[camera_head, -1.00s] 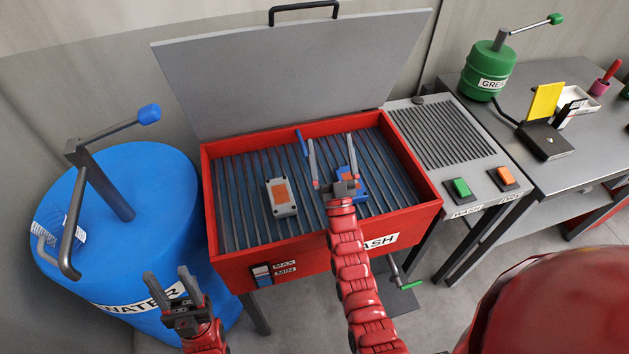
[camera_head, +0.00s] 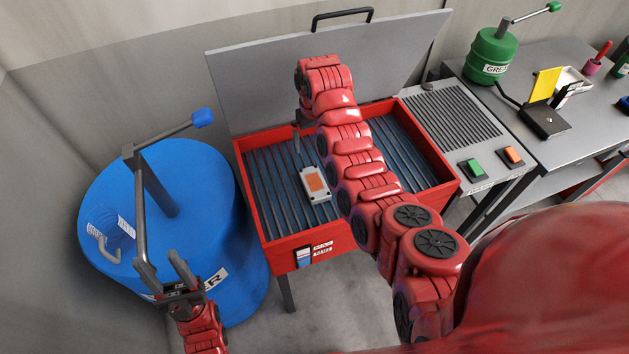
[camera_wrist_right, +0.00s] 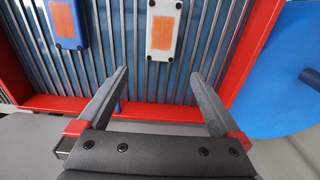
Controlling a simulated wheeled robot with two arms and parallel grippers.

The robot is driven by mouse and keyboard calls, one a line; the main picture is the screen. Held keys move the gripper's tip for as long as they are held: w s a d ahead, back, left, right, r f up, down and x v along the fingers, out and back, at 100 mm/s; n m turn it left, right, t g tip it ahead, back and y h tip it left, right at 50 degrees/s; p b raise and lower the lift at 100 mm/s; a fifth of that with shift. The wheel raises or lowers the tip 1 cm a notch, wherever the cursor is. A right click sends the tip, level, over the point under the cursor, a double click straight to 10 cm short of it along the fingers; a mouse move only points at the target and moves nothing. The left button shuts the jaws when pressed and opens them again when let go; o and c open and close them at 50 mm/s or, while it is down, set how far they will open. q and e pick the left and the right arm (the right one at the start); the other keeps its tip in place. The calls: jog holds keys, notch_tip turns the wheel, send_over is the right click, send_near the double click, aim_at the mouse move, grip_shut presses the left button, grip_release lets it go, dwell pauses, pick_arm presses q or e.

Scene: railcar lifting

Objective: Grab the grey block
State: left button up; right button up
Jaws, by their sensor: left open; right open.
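The grey block (camera_head: 315,185), with an orange patch on top, lies on the ribbed floor of the red wash tub (camera_head: 280,258). In the right wrist view the grey block (camera_wrist_right: 163,28) is ahead of the open fingers, roughly in line with the gap between them. My right gripper (camera_wrist_right: 158,78) is open and empty at the tub's lid side, apart from the block. In the head view my right arm largely hides that gripper. A blue block with an orange patch (camera_wrist_right: 66,22) lies beside the grey one. My left gripper (camera_head: 163,268) is open and empty by the blue water barrel.
The tub's raised grey lid (camera_head: 260,80) stands behind my right arm. The blue water barrel (camera_head: 200,215) with a crank is at left. A grated stand (camera_head: 450,120) with green and orange buttons and a bench with a green grease pot (camera_head: 490,55) are at right.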

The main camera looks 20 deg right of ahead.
jog(key=b, duration=0.7)
send_near(314, 182)
jog(key=shift+w+d+f+g, duration=0.25)
jog(key=shift+w+f, duration=0.25)
jog(key=shift+w, duration=0.25)
notch_tip(314, 182, down, 3)
jog(key=shift+r+p, duration=0.1)
jog(key=shift+p, duration=0.45)
jog(key=shift+s+f, duration=0.1)
jog(key=shift+f, duration=0.15)
jog(key=f+p, duration=0.1)
jog(key=s+f+p, duration=0.1)
jog(key=p, duration=0.1)
jog(key=shift+a+f, duration=0.15)
jog(key=shift+a, duration=0.05)
jog(key=shift+w+f, duration=0.15)
jog(key=shift+f, duration=1.4)
